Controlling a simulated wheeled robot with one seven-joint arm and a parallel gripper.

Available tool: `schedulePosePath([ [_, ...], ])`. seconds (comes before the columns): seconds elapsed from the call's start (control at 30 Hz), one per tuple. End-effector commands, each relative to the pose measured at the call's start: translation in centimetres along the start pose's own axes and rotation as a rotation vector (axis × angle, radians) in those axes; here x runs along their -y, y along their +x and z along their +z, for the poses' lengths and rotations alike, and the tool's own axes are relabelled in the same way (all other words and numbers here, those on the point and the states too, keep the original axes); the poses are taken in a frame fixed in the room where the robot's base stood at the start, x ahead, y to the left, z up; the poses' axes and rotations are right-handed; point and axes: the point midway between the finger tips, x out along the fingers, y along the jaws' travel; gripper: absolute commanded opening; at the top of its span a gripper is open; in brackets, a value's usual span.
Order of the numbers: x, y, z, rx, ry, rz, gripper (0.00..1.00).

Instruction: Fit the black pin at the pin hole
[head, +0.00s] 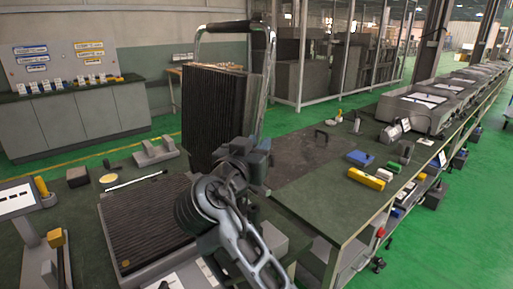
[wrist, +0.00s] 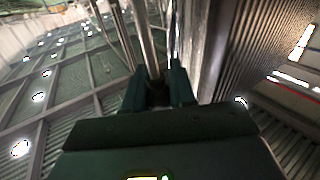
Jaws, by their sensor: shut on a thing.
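My gripper (head: 262,152) is beside the lower right upright of the tall finned black unit (head: 212,105) in the head view. In the wrist view, the two dark fingers of my gripper (wrist: 158,88) are shut on a small dark piece (wrist: 157,92), which appears to be the black pin. It is mostly hidden between the fingers. A silver metal tube (wrist: 147,45) runs just beyond the fingertips, and the finned side (wrist: 258,45) stands close on the right. I cannot make out the pin hole, nor whether the pin touches anything.
The finned unit has a tubular frame (head: 272,60) and stands behind a ribbed flat base (head: 145,225). The workbench (head: 300,190) to the right holds a yellow block (head: 366,179) and a blue block (head: 360,158). Open green floor (head: 440,215) lies farther right.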

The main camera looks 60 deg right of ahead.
Motion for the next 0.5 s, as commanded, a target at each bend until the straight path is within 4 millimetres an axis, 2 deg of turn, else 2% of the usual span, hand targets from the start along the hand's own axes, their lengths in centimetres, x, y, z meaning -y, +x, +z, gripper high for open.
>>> schedulePosePath([
  [0.5, 0.1, 0.0, 4.5, 0.000, 0.001, -0.001, 0.00],
])
